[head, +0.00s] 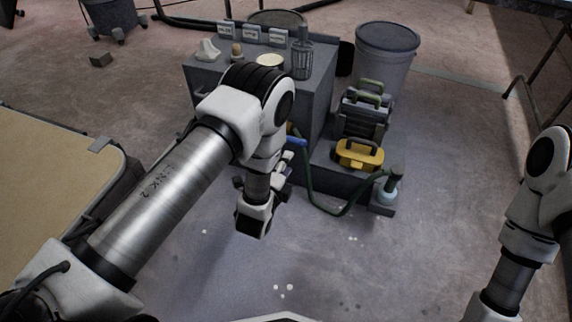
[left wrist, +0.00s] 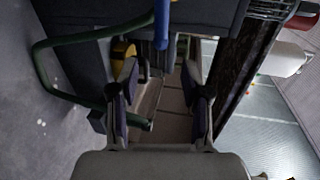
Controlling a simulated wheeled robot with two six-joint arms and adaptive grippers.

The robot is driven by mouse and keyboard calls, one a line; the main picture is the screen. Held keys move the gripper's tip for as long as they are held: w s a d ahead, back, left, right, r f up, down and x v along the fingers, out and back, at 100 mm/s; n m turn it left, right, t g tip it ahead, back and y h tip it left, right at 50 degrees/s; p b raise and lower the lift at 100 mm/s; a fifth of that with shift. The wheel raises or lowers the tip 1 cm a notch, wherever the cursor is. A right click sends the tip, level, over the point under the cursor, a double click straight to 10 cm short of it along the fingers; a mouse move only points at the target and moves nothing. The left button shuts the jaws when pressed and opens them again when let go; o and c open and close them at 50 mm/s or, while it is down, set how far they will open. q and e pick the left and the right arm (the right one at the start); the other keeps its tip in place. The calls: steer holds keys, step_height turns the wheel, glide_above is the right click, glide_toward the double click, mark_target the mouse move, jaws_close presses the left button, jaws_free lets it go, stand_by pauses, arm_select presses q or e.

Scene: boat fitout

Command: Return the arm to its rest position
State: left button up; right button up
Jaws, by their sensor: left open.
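My left arm reaches from the lower left of the head view to the middle, in front of a grey cabinet. My left gripper (head: 262,192) is at the arm's end, beside the cabinet's front, partly hidden by the wrist. In the left wrist view its two fingers (left wrist: 160,100) are apart with nothing between them. My right arm shows at the right edge of the head view; its gripper is out of the picture.
The grey cabinet (head: 310,100) carries small items and a wire basket (head: 302,60). A yellow toolbox (head: 358,155), a green hose (head: 325,210) and a grey bin (head: 386,50) stand close by. A tan-topped table (head: 50,170) is at left. The floor in front is clear.

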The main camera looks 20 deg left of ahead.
stand_by(0.3)
arm_select(q)
steer(key=s+a+f+n+g+p, duration=0.1)
steer(key=s+a+f+n+g, duration=0.15)
steer(key=s, duration=0.25)
steer(key=s+a+f+n+g+y+p, duration=0.1)
steer(key=s+a+f+n+g, duration=0.15)
steer(key=s, duration=0.35)
steer(key=s+a+f+n+g+p, duration=0.1)
steer(key=s+a+n+g, duration=0.15)
steer(key=s, duration=0.25)
steer(key=s+d+f+n+g, duration=0.1)
steer(key=s+f+n+g, duration=0.1)
steer(key=s+n+g, duration=1.25)
steer(key=s+r+m+t+p, duration=0.3)
steer(key=r+t+p, duration=0.3)
steer(key=r+p, duration=3.1)
steer(key=shift+r+p, duration=0.4)
steer(key=shift+r, duration=0.05)
